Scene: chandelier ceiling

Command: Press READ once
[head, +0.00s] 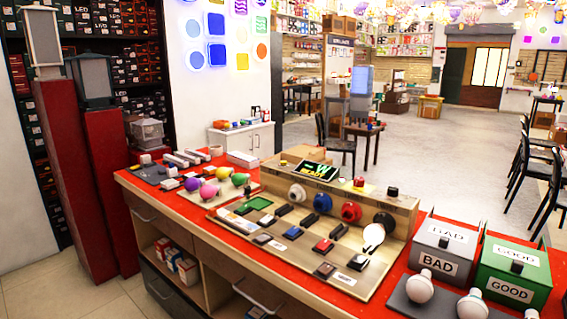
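A wooden test panel (350,198) stands on the red-topped counter. Its small screen (317,171) shows green text that looks like "- W" and "READY". White (297,192), blue (322,203), red (351,212) and black (384,219) round parts line its upright face. A white bulb (374,235) sits by the black one. Several small switches or buttons lie on the flat board in front, among them a red-topped one (322,246) and a brown one (325,270) beside a white label (345,279). The labels are too small to read, so I cannot tell which is READ. Neither gripper is in view.
A grey BAD box (437,266) and a green GOOD box (509,291) stand at the right, with white bulbs (419,287) on a grey tray before them. Coloured bulbs (209,192) lie left of the board. Two red pillars with lamps stand at the left.

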